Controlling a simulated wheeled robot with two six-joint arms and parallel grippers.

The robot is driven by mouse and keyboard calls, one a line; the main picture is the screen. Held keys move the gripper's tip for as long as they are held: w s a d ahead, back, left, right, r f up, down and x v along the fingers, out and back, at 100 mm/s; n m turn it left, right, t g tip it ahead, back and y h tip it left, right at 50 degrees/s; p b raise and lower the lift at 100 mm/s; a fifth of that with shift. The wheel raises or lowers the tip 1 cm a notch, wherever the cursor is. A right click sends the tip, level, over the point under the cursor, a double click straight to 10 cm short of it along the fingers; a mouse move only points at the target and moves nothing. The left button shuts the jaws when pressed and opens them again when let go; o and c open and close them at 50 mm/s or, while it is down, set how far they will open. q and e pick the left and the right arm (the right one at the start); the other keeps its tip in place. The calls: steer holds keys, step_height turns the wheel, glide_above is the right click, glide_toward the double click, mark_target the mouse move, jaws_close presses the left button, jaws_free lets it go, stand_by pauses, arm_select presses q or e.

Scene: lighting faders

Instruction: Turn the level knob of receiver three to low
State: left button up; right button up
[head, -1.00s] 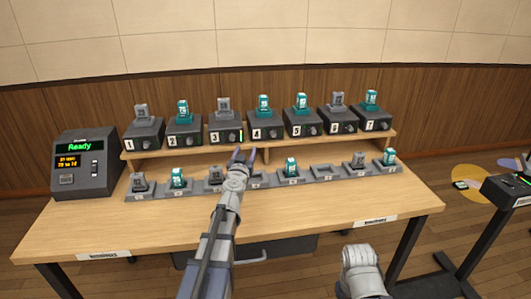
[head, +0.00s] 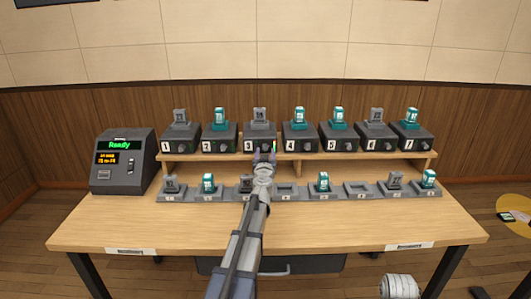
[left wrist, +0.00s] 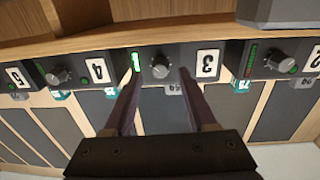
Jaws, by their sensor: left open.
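Receiver three (head: 260,135) is a dark box labelled 3 on the raised shelf, with a grey handheld unit standing on top. Its round knob (left wrist: 160,67) shows in the left wrist view, which is upside down. A lit green bar (left wrist: 135,62) is beside the knob; I cannot read the knob's pointer. My left gripper (head: 264,156) is in front of receiver three and hides its knob in the head view. In the left wrist view its open fingers (left wrist: 158,85) lie on either side of the knob, apparently not touching it.
Receiver two (head: 219,136) and receiver four (head: 299,135) stand close on either side. Below the shelf is a row of grey charging trays (head: 286,193), some empty. A console (head: 122,162) reading "Ready" stands at the left. The front of the table (head: 150,225) is clear.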

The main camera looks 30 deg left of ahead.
arm_select(q)
steer(key=shift+w+a, duration=0.35)
steer(key=shift+w, duration=0.2)
jaws_close()
